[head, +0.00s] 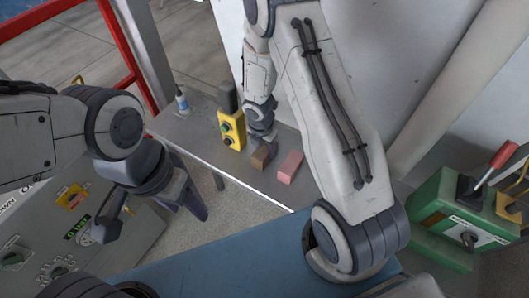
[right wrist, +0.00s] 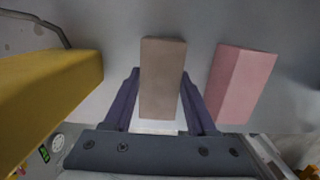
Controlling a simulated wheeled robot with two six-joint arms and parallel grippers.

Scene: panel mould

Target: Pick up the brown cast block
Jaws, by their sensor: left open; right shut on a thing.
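The brown cast block (head: 261,156) is on the grey bench top in the head view, just left of a pink block (head: 290,167). In the right wrist view the brown block (right wrist: 163,75) stands between the two fingers of my right gripper (right wrist: 160,105). My right gripper (head: 262,143) is shut on it, and I cannot tell whether the block is clear of the surface. My left gripper (head: 152,215) is open and empty, pointing down at the left, away from the blocks.
A yellow button box (head: 232,131) stands close left of my right gripper; its yellow side (right wrist: 48,92) fills the left of the wrist view. A small bottle (head: 182,102) is farther left. A green lever box (head: 455,215) is at the right. The pink block (right wrist: 240,85) is close beside the fingers.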

